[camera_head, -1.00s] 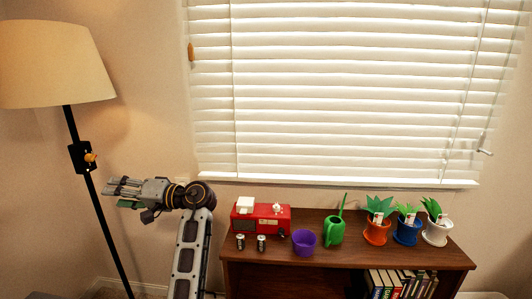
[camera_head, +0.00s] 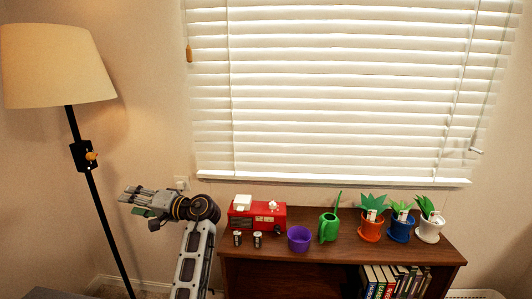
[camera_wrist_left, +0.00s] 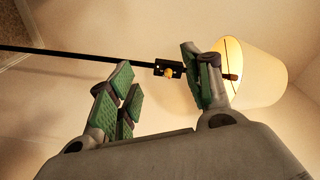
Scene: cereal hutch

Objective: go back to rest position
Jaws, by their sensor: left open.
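My left gripper (camera_head: 138,201) is open and empty in the head view, raised in front of the wall between the floor lamp and the low bookcase. Its fingers point left, toward the lamp's pole. In the left wrist view its green-padded fingers (camera_wrist_left: 160,90) stand apart with nothing between them. The lamp's pole and its switch (camera_wrist_left: 170,70) show beyond the fingers there. My right gripper is in neither view.
The floor lamp (camera_head: 58,65) stands at left. On the bookcase (camera_head: 345,250) are a red radio (camera_head: 265,219), two small cylinders, a purple pot (camera_head: 299,238), a green watering can (camera_head: 328,228) and three potted plants (camera_head: 400,229). Blinds (camera_head: 340,90) cover the window behind.

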